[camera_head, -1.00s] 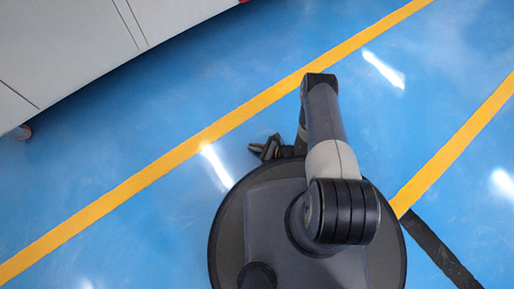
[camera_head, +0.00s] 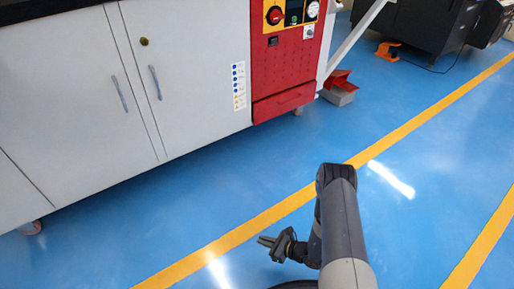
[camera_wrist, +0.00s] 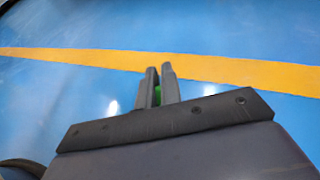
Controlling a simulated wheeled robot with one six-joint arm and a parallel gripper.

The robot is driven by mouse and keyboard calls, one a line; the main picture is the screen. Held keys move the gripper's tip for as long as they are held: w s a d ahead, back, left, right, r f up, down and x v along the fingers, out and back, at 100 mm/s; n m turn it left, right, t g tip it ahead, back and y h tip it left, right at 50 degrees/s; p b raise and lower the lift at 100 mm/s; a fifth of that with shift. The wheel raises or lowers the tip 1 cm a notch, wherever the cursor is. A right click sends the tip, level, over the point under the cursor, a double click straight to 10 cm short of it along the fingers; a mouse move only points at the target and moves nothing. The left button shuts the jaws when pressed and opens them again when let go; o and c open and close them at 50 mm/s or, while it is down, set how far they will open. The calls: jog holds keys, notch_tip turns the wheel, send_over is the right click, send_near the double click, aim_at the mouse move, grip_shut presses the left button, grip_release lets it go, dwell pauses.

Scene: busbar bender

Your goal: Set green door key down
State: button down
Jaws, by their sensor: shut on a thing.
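My gripper (camera_head: 268,242) is low in the head view, in front of my arm and above the blue floor. In the wrist view its two dark fingers (camera_wrist: 158,80) point away over the floor and are close together. A small green piece, the green door key (camera_wrist: 157,96), shows between the fingers. The fingers hide most of it. In the head view the key is too small to make out.
A white cabinet (camera_head: 75,100) with two handles stands at the left, with a red control panel (camera_head: 290,65) beside it. A red and grey foot pedal (camera_head: 338,90) sits on the floor. Yellow lines (camera_head: 235,238) cross the open blue floor. A dark machine (camera_head: 435,30) stands at the back right.

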jog(key=w+d+r+m+t+h, duration=0.2)
jog(key=w+d+r, duration=0.15)
jog(key=r, duration=0.65)
jog(key=w+d+r+m+t+h, duration=0.1)
jog(key=w+d+r+m, duration=0.2)
jog(key=r, duration=0.7)
jog(key=w+d+r+m+t+h, duration=0.1)
jog(key=w+d+r+t+h, duration=0.3)
jog(key=r, duration=0.6)
notch_tip(320, 180, up, 48)
jog(key=s+d+m+g+p, duration=0.1)
jog(key=s+m+p, duration=0.1)
jog(key=p, duration=3.5)
jog(key=shift+s+d+m+h+p, duration=0.25)
jog(key=shift+d+m+h+p, duration=0.05)
jog(key=shift+p, duration=0.05)
jog(key=shift+f, duration=0.15)
